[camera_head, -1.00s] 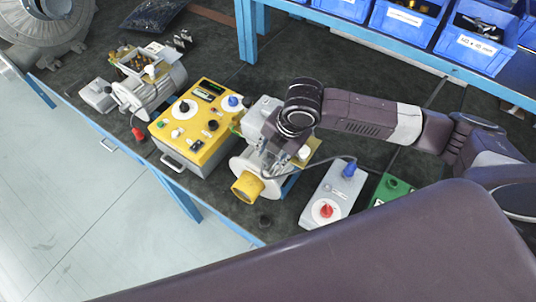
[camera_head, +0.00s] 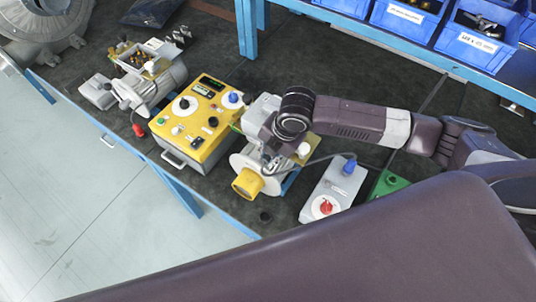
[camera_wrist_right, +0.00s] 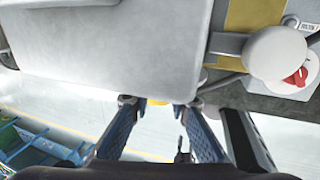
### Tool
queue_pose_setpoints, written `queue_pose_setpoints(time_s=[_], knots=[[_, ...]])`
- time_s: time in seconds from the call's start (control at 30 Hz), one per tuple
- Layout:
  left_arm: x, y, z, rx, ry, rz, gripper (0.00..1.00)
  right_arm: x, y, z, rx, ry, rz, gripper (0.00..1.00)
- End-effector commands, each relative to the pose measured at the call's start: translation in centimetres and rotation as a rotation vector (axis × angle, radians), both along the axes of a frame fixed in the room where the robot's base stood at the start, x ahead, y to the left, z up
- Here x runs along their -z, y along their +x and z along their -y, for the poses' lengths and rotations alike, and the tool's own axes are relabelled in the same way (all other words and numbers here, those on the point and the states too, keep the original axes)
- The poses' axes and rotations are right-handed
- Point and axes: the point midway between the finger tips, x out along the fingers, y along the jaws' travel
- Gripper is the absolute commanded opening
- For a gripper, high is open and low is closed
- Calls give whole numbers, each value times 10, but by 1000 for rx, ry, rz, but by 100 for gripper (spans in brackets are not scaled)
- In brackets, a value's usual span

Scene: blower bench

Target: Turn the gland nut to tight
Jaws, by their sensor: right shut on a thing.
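My right gripper (camera_head: 268,150) is at the motor with the grey terminal box (camera_head: 264,107), yellow end cap (camera_head: 247,183) and round pale flange (camera_head: 240,163). In the right wrist view its two fingers (camera_wrist_right: 158,104) reach up to the edge of the grey box (camera_wrist_right: 110,45). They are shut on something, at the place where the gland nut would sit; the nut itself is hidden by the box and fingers. A bit of yellow shows between the fingertips. My left gripper is not in view.
A yellow control box (camera_head: 208,128) stands left of the motor. A grey box with a red knob (camera_head: 325,207) and a green box (camera_head: 390,182) stand to its right. Blue bins (camera_head: 474,45) sit on the shelf behind. My dark arm link covers the foreground.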

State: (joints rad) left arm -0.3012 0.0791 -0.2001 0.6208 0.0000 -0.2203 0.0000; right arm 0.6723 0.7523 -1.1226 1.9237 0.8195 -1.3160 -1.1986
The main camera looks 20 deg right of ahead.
Motion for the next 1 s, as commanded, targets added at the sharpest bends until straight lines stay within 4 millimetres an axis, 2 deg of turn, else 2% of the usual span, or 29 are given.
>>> queue_pose_setpoints(time_s=[0.27, 0.47, 0.67, 1.0], knots=[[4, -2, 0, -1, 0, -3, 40, 1, -1, 2, 2, 20, 28, 0], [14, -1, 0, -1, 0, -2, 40, 5, -3, 5, 1, 81, 110, 0], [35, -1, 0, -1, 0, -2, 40, 11, -7, 8, 1, 184, 241, 0], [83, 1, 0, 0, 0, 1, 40, 15, -10, 9, -1, 344, 448, 0]])
